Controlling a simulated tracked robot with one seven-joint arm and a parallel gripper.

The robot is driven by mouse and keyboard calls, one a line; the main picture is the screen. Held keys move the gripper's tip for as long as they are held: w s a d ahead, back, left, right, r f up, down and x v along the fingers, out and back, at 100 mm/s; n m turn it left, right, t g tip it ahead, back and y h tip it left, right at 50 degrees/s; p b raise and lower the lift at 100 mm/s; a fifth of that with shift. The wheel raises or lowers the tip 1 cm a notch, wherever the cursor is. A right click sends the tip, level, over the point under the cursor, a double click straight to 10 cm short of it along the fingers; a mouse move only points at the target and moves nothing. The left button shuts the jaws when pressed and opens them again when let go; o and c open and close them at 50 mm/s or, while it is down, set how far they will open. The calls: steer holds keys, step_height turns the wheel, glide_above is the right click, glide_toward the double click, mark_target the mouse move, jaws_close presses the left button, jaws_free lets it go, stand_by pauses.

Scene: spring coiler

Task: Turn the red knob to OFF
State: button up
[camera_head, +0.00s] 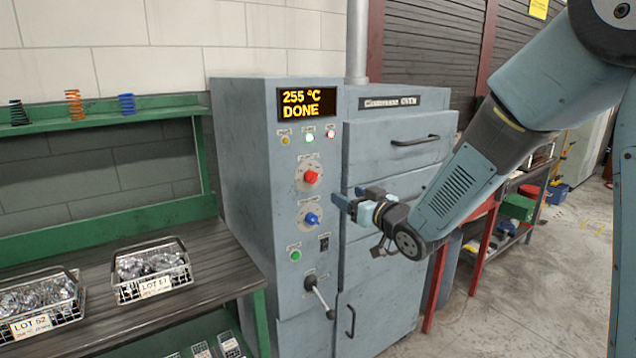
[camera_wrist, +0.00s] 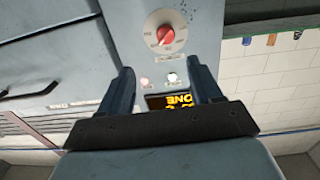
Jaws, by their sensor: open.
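The red knob (camera_head: 311,177) sits on a round pale dial on the grey oven's front panel, above a blue knob (camera_head: 312,218). The red knob also shows in the wrist view (camera_wrist: 165,34), upside down, beyond the fingertips and roughly centred between them. The dial lettering and the knob's exact setting are too small to read. My gripper (camera_head: 345,203) is open and empty, to the right of the knobs in the head view. Its two fingers also show in the wrist view (camera_wrist: 161,68), apart from the knob. The display (camera_head: 307,103) reads 255 °C DONE.
Below the knobs are a green button (camera_head: 295,255), a black switch (camera_head: 324,242) and a lever (camera_head: 320,297). A drawer handle (camera_head: 415,140) juts out at right. A bench at left holds wire baskets (camera_head: 152,270).

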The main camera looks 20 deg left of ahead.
mark_target(315, 180)
steer(key=shift+y, duration=0.3)
steer(key=x, duration=1.4)
steer(key=shift+s+a+f, duration=0.25)
steer(key=shift+a+f, duration=0.1)
steer(key=shift+c, duration=0.5)
